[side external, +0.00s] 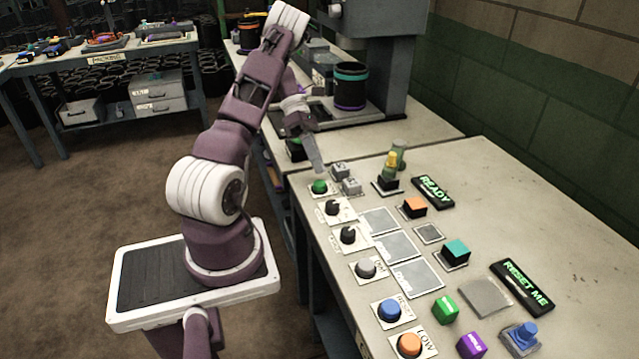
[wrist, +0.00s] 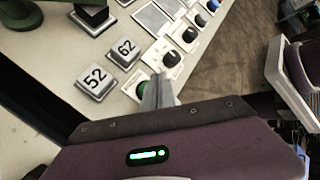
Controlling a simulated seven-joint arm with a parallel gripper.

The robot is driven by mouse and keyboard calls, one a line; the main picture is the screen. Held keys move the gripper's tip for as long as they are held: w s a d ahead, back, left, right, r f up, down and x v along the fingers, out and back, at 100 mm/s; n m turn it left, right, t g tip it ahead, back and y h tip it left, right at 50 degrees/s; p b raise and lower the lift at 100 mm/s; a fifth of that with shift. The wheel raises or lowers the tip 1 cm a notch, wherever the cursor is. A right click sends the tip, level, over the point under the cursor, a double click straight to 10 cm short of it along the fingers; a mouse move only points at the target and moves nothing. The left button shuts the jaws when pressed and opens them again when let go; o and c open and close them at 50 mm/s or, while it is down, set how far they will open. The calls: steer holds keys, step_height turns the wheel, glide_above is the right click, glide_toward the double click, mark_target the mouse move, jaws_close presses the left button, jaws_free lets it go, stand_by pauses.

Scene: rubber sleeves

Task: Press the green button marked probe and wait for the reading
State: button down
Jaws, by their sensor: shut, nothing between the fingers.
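The green button (side external: 320,186) sits on a white label plate at the far left corner of the panel table. Its label is too small to read. My gripper (side external: 318,170) is shut and empty, pointing down with its tips right at the button, just above or touching it; I cannot tell which. In the wrist view the shut fingers (wrist: 158,92) cover part of the green button (wrist: 141,91). A display (side external: 433,191) on the table reads READY in green.
A yellow-topped post (side external: 389,168) stands behind the tiles. Another display (side external: 521,284) reads RESET ME.

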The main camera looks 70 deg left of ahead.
mark_target(317, 181)
steer(key=shift+f, duration=0.75)
steer(key=shift+f, duration=0.1)
stand_by(1.4)
steer(key=shift+f, duration=0.3)
steer(key=shift+f, duration=0.4)
stand_by(0.6)
steer(key=shift+r, duration=0.8)
steer(key=shift+r, duration=2.55)
